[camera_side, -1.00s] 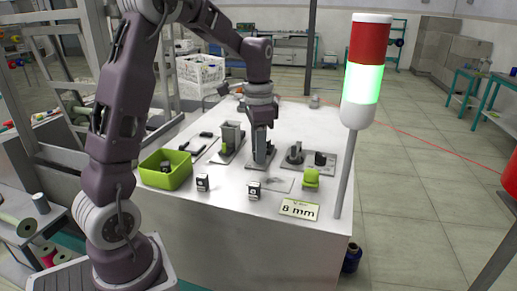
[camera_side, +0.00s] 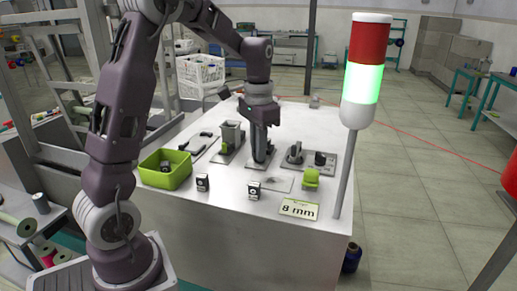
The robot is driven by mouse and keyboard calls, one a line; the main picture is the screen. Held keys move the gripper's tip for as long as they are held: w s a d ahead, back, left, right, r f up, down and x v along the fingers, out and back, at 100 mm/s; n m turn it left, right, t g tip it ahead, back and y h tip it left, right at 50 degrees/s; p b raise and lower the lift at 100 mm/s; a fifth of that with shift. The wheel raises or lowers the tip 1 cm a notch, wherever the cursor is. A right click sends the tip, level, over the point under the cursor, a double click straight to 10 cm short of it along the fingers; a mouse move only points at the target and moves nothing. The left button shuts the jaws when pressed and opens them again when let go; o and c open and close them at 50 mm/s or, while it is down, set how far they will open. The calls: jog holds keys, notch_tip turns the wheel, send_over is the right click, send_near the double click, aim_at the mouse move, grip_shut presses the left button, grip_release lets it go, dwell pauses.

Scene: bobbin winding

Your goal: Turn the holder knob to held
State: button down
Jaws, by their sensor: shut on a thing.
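My gripper (camera_side: 261,158) points straight down over a small grey base plate (camera_side: 257,166) in the middle of the white table. It is shut on a small part at that plate, which I take to be the holder knob. The fingers hide most of the knob, so its setting cannot be read. To the left stands a grey block-like fixture (camera_side: 231,134) with a green part at its front. To the right, a grey plate (camera_side: 308,170) carries a dark round post (camera_side: 295,153) and a dark block (camera_side: 320,159).
A green bin (camera_side: 165,178) holding a dark part stands at the front left. The signal tower (camera_side: 365,85) glows green on the right.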

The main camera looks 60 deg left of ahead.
jog(key=n, duration=0.4)
jog(key=shift+d+n, duration=0.1)
jog(key=shift+n, duration=2)
jog(key=c, duration=1.5)
grip_release()
jog(key=shift+r, duration=0.1)
notch_tip(320, 180, up, 7)
